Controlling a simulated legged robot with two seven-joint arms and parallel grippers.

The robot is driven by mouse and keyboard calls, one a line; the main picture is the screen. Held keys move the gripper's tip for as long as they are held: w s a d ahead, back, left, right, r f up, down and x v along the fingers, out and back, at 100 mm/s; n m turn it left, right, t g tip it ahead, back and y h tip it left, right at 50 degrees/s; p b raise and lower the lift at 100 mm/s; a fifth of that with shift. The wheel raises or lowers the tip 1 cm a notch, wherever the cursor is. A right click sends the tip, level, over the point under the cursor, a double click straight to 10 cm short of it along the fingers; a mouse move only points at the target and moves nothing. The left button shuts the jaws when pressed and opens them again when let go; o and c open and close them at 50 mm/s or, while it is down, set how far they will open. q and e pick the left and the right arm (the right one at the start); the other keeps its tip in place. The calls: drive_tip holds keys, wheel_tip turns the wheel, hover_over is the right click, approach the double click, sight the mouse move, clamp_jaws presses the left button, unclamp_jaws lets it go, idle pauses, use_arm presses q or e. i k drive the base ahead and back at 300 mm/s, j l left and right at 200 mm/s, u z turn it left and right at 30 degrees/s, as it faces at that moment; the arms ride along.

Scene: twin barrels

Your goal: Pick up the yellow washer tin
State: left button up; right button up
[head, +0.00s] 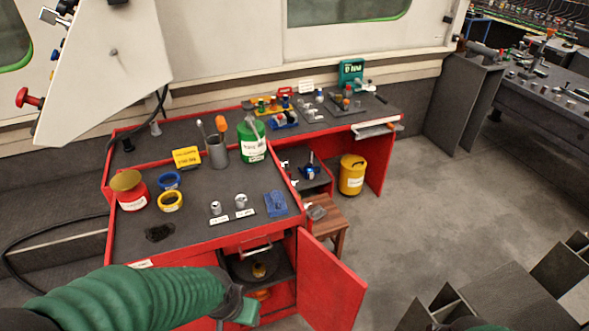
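A round yellow tin (170,201) with a pale label on its front stands on the dark top of the red workbench (190,236). It is just in front of a similar blue tin (168,181) and right of a red tin with a gold lid (129,190). My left gripper (238,303) is low in the head view, in front of the bench and apart from the yellow tin. Its fingers are not clear. A small part of my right gripper (472,324) shows at the bottom edge, far from the tin; its fingers cannot be made out.
A green container (252,141), a grey cup of tools (217,152) and a yellow sign (186,157) stand behind the tins. A red cabinet door (330,280) hangs open at the front. A yellow barrel (352,175) stands below the back bench. Dark angular pieces (562,268) lie lower right.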

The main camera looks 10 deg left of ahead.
sight(259, 268)
drive_tip(key=i+j+u, duration=0.15)
drive_tip(key=u, duration=0.2)
drive_tip(key=i+j+u, duration=0.15)
drive_tip(key=j+u, duration=0.2)
drive_tip(key=i+j+u, duration=0.15)
drive_tip(key=u, duration=0.2)
